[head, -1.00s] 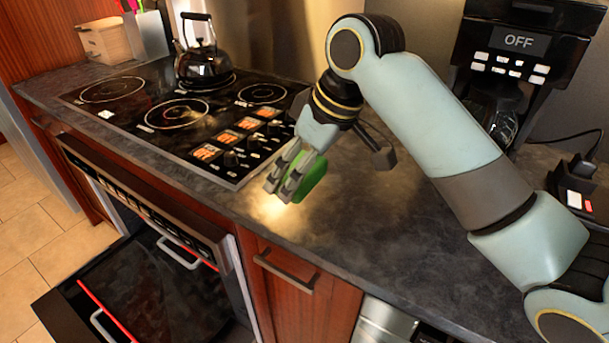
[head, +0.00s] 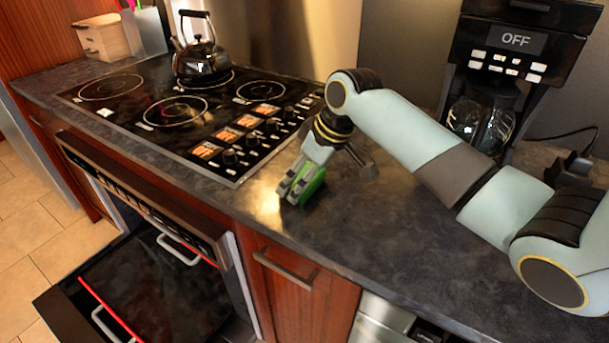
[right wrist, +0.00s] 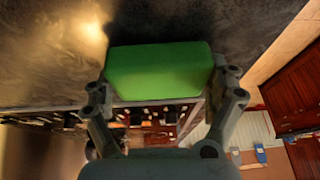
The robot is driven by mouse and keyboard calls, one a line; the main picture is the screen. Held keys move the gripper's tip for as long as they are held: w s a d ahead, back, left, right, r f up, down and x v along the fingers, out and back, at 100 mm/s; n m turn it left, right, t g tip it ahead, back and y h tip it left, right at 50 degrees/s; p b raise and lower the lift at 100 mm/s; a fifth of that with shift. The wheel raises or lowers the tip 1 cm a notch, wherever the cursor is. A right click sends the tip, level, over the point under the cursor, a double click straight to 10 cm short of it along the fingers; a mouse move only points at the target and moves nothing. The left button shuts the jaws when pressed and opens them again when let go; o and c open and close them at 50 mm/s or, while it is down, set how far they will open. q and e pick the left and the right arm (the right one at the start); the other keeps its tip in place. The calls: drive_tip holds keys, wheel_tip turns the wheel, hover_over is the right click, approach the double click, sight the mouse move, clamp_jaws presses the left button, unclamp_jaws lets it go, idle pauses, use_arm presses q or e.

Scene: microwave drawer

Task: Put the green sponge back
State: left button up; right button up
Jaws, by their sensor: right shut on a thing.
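The green sponge (head: 313,186) is at the dark countertop, right of the cooktop and close to the front edge. My right gripper (head: 291,190) is shut on it, pointing down; the head view does not settle whether the sponge touches the counter. In the right wrist view the sponge (right wrist: 160,72) sits between the two fingers of the right gripper (right wrist: 163,84), with the counter surface beyond it. My left gripper is not in view.
A black cooktop (head: 190,105) with a dark kettle (head: 203,62) lies to the left. A coffee maker (head: 512,70) stands at the back right. Below, a drawer (head: 150,275) is pulled open. The countertop (head: 400,225) right of the gripper is clear.

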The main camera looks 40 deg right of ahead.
drive_tip(key=shift+f, duration=0.1)
drive_tip(key=o, duration=0.9)
drive_tip(key=shift+c, duration=0.2)
drive_tip(key=shift+s+d+r, duration=0.1)
drive_tip(key=shift+r, duration=0.35)
drive_tip(key=v, duration=1.1)
drive_tip(key=shift+s, duration=0.15)
